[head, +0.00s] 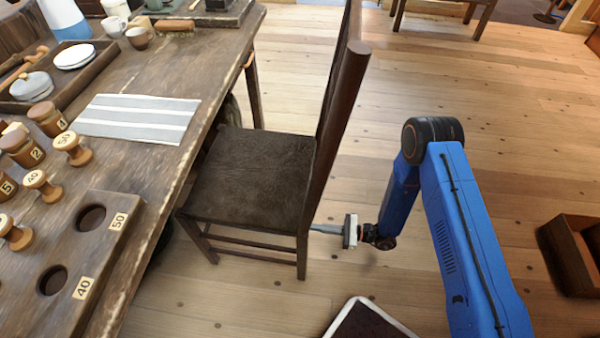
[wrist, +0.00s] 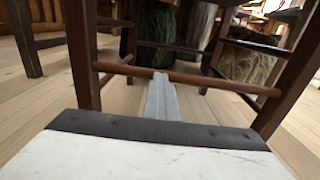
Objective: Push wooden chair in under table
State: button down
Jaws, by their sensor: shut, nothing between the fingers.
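The dark wooden chair (head: 255,175) stands on the floor beside the worn wooden table (head: 190,165), facing it. The front edge of its seat is at the table's edge, and its tall back is on the right, away from the table. My gripper (head: 318,228) is low behind the chair, at its rear legs below seat height, and points left toward it. In the wrist view the shut fingers (wrist: 160,88) reach up to a rear crossbar (wrist: 190,78) between the chair's legs. I cannot tell whether they touch it.
The table holds numbered wooden spools (head: 40,183), a board with round holes (head: 98,215), a striped cloth (head: 140,117) and crockery. A brown box (head: 575,255) stands on the floor at the right. A dark mat with a pale edge (head: 368,322) lies at bottom centre. The floor behind the chair is mostly clear.

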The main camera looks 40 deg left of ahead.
jog(key=x, duration=0.9)
dwell(0.8)
jog(key=x, duration=0.9)
dwell(1.1)
jog(key=shift+r, duration=0.1)
jog(key=shift+d, duration=0.1)
jog(key=v, duration=0.8)
dwell(0.4)
dwell(0.4)
